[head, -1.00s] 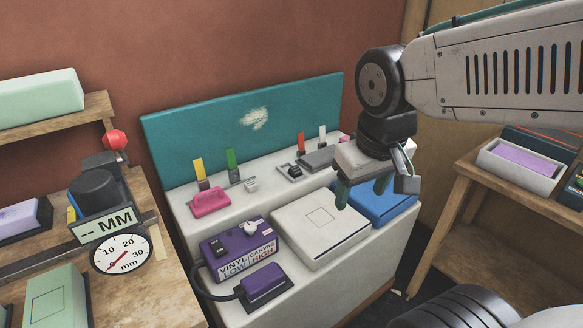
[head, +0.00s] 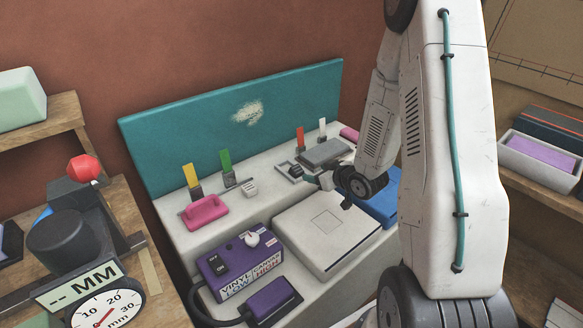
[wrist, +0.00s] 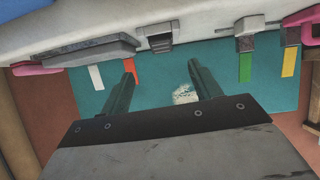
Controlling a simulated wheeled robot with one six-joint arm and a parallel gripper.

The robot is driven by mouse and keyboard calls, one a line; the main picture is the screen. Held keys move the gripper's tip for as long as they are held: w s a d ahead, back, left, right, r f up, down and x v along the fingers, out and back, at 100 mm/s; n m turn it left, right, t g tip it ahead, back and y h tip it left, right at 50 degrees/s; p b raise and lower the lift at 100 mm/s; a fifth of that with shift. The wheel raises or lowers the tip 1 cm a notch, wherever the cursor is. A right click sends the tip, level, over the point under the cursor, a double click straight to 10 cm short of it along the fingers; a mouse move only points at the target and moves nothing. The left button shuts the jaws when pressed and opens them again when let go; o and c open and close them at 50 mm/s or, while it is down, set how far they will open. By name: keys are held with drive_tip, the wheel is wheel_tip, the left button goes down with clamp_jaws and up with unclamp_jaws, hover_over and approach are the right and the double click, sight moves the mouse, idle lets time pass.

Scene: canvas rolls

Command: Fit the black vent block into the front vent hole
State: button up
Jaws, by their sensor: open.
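My gripper (head: 304,174) is low over the back of the white counter, its fingers pointing left toward the teal board. In the wrist view its two dark green fingers (wrist: 160,65) are apart, with nothing between them. A small dark and grey piece (head: 290,170) sits by the fingertips in the head view. A small grey fixture (wrist: 160,41) shows just beyond the fingertips in the wrist view. I cannot tell whether either is the black vent block. I cannot make out the front vent hole in either view.
The teal board (head: 240,115) stands behind the counter. A grey slab (head: 325,152), a pink handle (head: 206,211), a purple control box (head: 240,262), a white box with a square outline (head: 345,220) and a blue box (head: 378,200) crowd the counter. A gauge (head: 105,305) stands at left.

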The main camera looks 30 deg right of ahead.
sight(299, 171)
drive_tip(key=shift+t+y, duration=0.3)
drive_tip(key=shift+t, duration=0.2)
drive_tip(key=x, duration=0.3)
drive_tip(key=f+x, duration=0.1)
drive_tip(key=x, duration=0.4)
drive_tip(key=shift+d+f, duration=0.1)
drive_tip(key=shift+f, duration=0.4)
drive_tip(key=c, duration=1.1)
drive_tip(key=shift+c, duration=0.2)
drive_tip(key=shift+r, duration=0.15)
drive_tip(key=shift+r, duration=0.65)
wheel_tip(299, 171, up, 2)
drive_tip(key=shift+r, duration=0.25)
drive_tip(key=s+d, duration=0.3)
drive_tip(key=s, duration=1.2)
drive_tip(key=shift+s+r, duration=0.4)
drive_tip(key=shift+r, duration=0.1)
